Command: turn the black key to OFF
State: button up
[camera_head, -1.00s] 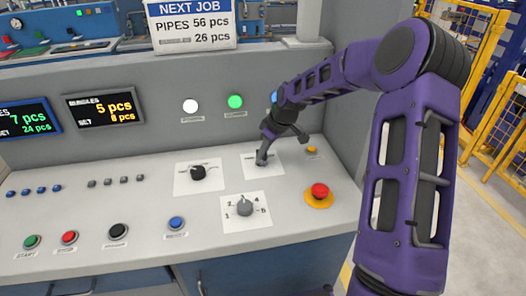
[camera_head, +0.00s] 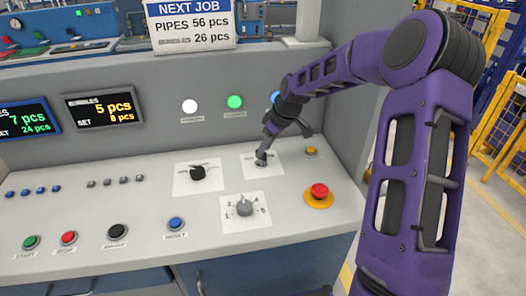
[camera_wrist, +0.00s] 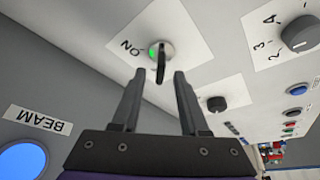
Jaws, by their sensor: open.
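The black key (camera_wrist: 161,63) stands in a round switch on a white plate with an ON label, seen in the wrist view. A green spot shows beside the key, on the ON side. My gripper (camera_wrist: 159,73) is open, with one fingertip on each side of the key and a visible gap to each. In the head view my gripper (camera_head: 262,154) points down at the upper right white plate (camera_head: 277,170); the key is mostly hidden there.
A black selector knob (camera_head: 198,172) is to the left, a grey numbered knob (camera_head: 244,207) nearer the front, and a red emergency button (camera_head: 319,191) to the right. A small yellow button (camera_head: 311,150) and the upright panel with lamps (camera_head: 235,102) are close by.

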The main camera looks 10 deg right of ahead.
jog(key=v, duration=1.5)
jog(key=shift+a, duration=0.15)
